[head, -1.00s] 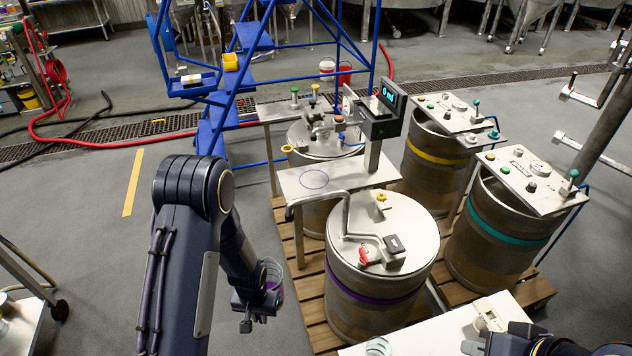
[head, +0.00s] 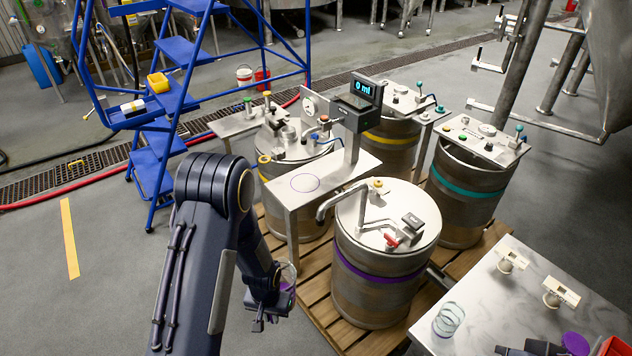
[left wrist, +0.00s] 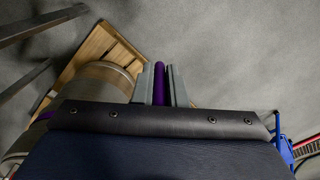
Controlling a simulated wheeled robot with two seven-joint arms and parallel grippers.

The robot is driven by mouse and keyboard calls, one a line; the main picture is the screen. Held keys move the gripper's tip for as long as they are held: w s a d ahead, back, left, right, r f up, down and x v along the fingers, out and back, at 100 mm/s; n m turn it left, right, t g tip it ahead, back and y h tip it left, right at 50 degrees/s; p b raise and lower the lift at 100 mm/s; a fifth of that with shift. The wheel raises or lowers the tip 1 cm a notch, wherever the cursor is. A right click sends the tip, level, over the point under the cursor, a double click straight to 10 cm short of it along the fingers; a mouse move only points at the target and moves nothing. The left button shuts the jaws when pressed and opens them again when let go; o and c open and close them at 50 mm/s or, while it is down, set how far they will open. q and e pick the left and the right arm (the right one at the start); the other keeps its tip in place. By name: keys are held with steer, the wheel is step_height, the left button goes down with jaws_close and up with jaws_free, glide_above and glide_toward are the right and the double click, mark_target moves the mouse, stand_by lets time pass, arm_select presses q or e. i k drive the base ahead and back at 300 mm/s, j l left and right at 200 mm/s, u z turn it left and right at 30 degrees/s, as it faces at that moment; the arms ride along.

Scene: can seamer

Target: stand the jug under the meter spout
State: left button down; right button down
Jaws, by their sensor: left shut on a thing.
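My left gripper (head: 268,305) is shut on the jug (head: 289,274), a small clear vessel with purple on it. It holds the jug above the floor, left of the purple-banded keg (head: 382,285). In the left wrist view the purple handle (left wrist: 159,82) sits between the two fingers. A meter display (head: 363,88) reading "0 ml" stands on a post behind a steel shelf (head: 335,176) marked with a purple circle (head: 305,183). A bent steel spout (head: 328,205) points down near the shelf's front edge. My right gripper (head: 530,350) shows partly at the bottom edge; its jaws are unclear.
Kegs with yellow (head: 392,140) and teal bands (head: 468,188) stand behind on a wooden pallet (head: 325,300). A steel table (head: 480,300) with a clear round vessel (head: 448,318) is at lower right. Blue steps (head: 165,125) stand at back left.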

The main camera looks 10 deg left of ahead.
mark_target(302, 184)
steer(key=i+j+z, duration=0.25)
steer(key=j, duration=0.3)
steer(key=j+z, duration=0.3)
steer(key=j, duration=0.2)
steer(key=j+z, duration=0.25)
steer(key=j, duration=0.3)
steer(key=j+z, duration=0.25)
steer(key=j, duration=0.3)
steer(key=j+z, duration=0.3)
steer(key=j, duration=0.3)
steer(key=k+j+z, duration=0.25)
steer(key=j, duration=0.25)
steer(key=k+j+z, duration=0.1)
steer(key=j+z, duration=0.15)
steer(key=j, duration=0.3)
steer(key=i, duration=0.9)
